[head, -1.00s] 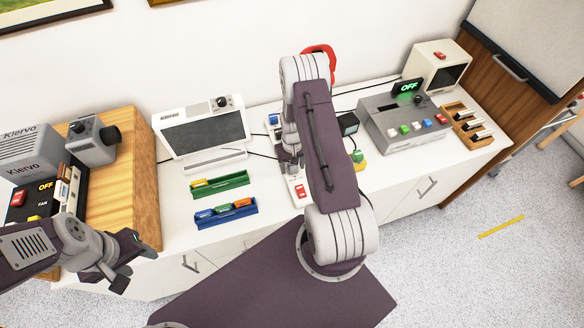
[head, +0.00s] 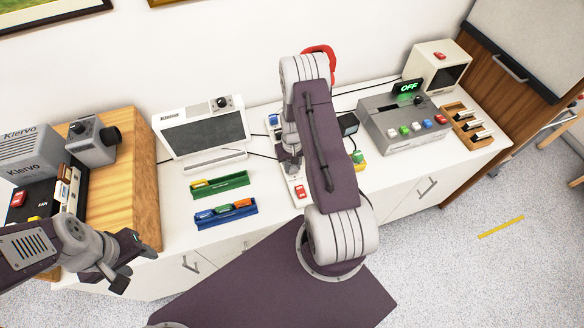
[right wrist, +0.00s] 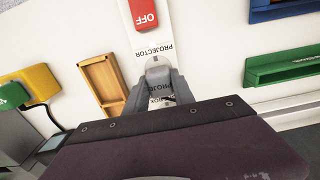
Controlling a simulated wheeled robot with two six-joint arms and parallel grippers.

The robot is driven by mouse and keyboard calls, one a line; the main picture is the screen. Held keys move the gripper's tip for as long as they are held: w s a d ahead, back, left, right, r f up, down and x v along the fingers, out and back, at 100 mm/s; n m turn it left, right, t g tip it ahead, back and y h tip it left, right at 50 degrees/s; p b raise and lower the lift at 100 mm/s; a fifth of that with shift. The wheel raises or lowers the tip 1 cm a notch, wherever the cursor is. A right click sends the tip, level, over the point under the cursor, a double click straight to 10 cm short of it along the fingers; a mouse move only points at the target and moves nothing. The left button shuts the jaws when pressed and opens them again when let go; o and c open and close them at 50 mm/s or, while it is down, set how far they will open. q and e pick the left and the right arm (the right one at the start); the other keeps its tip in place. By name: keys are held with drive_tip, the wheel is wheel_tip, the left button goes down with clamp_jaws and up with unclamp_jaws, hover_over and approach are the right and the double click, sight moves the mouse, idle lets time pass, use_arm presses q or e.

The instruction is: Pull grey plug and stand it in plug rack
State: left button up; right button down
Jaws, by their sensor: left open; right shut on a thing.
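In the right wrist view, my right gripper (right wrist: 158,85) is shut on a pale grey plug (right wrist: 157,64), which is over the white power strip (right wrist: 147,38). I cannot tell whether the plug is seated in a socket. A shallow wooden tray (right wrist: 103,82), perhaps the plug rack, lies left of the strip. In the head view my right arm hides the plug and most of the strip (head: 291,181). My left gripper (head: 126,266) is open and empty at lower left.
A green tray (head: 221,188) and a blue tray (head: 226,215) holding small blocks lie left of the strip. A monitor (head: 204,130) stands behind them. A grey button box (head: 406,126) stands to the right. Yellow and green pieces (right wrist: 42,82) lie beyond the wooden tray.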

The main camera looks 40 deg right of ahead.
sight(292, 166)
drive_tip(key=shift+r+p, duration=2.15)
drive_tip(key=shift+r, duration=0.75)
drive_tip(key=shift+n, duration=0.3)
